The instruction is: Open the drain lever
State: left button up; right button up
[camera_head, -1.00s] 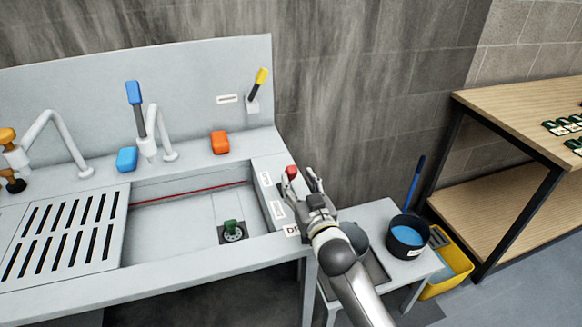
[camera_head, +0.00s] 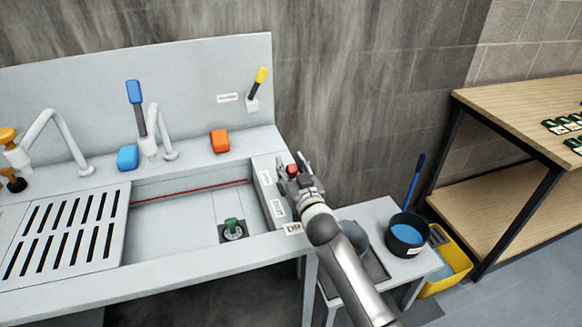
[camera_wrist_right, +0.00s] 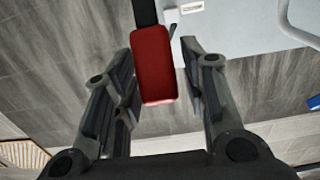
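The drain lever has a red handle (camera_head: 292,168) and stands at the right end of the sink counter, beside a label reading "DR", the rest hidden. My right gripper (camera_head: 293,174) is at the lever, its fingers on both sides of the handle. In the right wrist view the red handle (camera_wrist_right: 153,65) on its dark stem lies between the open fingers (camera_wrist_right: 157,62), with a gap on each side. The lever's base is hidden behind the gripper in the head view. A green-topped drain (camera_head: 232,229) sits in the basin. My left gripper is out of view.
A yellow lever (camera_head: 260,78) is on the backsplash. An orange block (camera_head: 220,142) and a blue block (camera_head: 127,158) sit on the back ledge. A black bucket (camera_head: 406,236) and a yellow bin (camera_head: 457,268) stand right of the sink, near a wooden shelf (camera_head: 520,120).

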grip_shut()
